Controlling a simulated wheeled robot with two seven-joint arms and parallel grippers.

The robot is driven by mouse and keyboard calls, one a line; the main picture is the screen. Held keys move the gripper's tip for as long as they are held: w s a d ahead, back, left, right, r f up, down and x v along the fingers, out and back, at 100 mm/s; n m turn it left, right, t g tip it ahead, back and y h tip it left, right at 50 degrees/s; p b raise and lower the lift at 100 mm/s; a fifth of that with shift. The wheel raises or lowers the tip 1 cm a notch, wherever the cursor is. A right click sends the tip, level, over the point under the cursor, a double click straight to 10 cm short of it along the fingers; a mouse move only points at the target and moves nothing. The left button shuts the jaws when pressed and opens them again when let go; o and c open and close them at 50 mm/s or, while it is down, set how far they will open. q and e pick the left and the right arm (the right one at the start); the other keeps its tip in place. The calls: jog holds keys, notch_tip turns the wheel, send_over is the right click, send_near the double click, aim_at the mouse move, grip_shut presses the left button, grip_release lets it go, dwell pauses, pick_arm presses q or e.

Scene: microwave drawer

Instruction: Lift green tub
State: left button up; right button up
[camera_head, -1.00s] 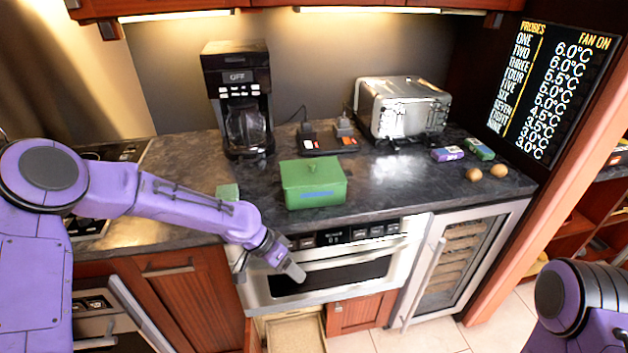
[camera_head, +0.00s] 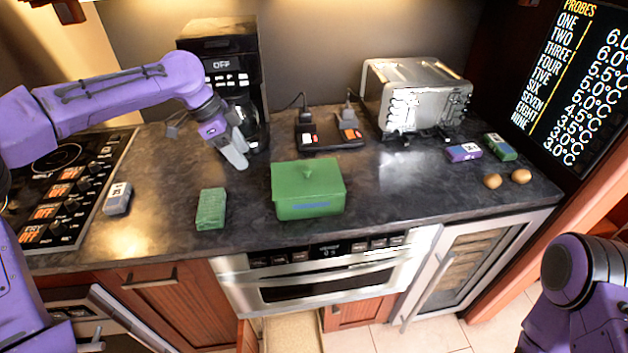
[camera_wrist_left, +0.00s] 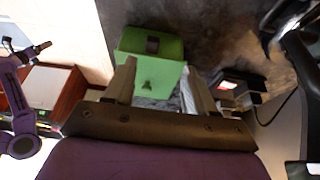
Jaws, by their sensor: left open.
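The green tub (camera_head: 308,196) is a lidded box with a small knob on its lid. It stands on the dark counter near the front edge, above the oven drawer. My left gripper (camera_head: 237,158) is above the counter, left of and behind the tub, in front of the coffee maker. It is open and empty, apart from the tub. In the left wrist view the tub (camera_wrist_left: 152,50) shows beyond the open fingers (camera_wrist_left: 160,85). At the lower right of the head view part of my right arm shows, but its gripper is out of view.
A green block (camera_head: 211,208) lies left of the tub and a grey box (camera_head: 118,198) beside the cooktop (camera_head: 62,180). The coffee maker (camera_head: 222,65), a socket plate (camera_head: 328,138) and a toaster (camera_head: 415,97) stand behind. Two small boxes and two brown round items are at right.

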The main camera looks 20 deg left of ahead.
aim_at(266, 185)
pick_arm(q)
jog(key=x, duration=0.3)
jog(key=p+x, duration=0.1)
jog(key=x, duration=0.2)
jog(key=d+p+x, duration=0.1)
jog(key=x, duration=0.2)
jog(key=shift+s+r, duration=0.2)
jog(key=shift+s, duration=0.1)
jog(key=shift+d+f, duration=0.15)
jog(key=shift+f, duration=0.15)
jog(key=shift+s+r, duration=0.1)
jog(key=shift+s, duration=0.1)
grip_shut()
pick_arm(e)
jog(key=r, duration=0.1)
jog(key=s+r, duration=0.1)
jog(key=shift+r, duration=0.35)
